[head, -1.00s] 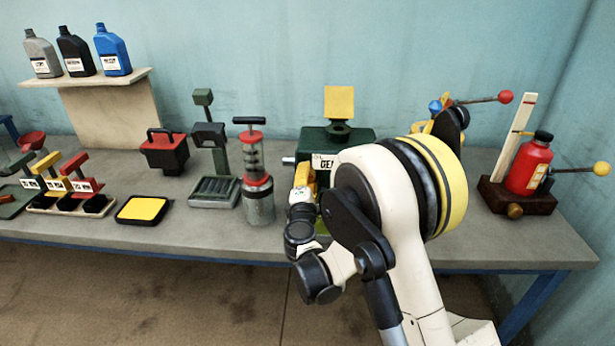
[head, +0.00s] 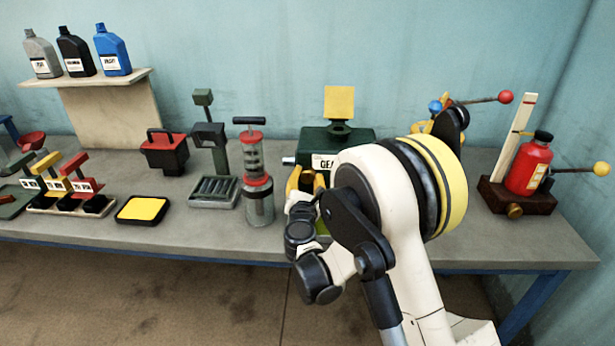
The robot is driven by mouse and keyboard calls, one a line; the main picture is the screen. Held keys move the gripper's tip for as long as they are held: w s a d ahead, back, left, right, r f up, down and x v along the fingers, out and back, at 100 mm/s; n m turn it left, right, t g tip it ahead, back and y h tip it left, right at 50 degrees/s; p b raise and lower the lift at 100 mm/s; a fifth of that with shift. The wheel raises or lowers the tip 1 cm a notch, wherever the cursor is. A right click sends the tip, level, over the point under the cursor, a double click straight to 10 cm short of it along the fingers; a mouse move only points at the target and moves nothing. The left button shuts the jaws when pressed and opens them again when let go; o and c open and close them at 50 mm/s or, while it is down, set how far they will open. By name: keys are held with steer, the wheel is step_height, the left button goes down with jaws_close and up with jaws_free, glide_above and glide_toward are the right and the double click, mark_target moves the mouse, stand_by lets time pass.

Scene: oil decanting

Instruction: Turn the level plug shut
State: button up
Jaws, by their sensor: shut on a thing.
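The dark green gear case (head: 345,146) stands on the bench behind my arm, with a white label reading "GEA" on its front and a yellow square plate on top. My gripper (head: 308,180), with yellow fingers, is at the lower front left of the case, just below the label. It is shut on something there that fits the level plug. The plug itself is hidden by the fingers, so its turn cannot be seen. My wrist and the large arm joint cover the lower right of the case.
A pump with red bands (head: 258,180) stands close left of my gripper. A yellow-topped pad (head: 142,209) and a green-grey stand (head: 213,190) are further left. A red bottle (head: 530,165) in a wooden stand is at the right. The bench front (head: 200,238) is clear.

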steer(key=shift+n, duration=1)
steer(key=o, duration=1.2)
steer(key=s, duration=0.7)
steer(key=shift+s+a, duration=0.1)
steer(key=shift+s, duration=0.15)
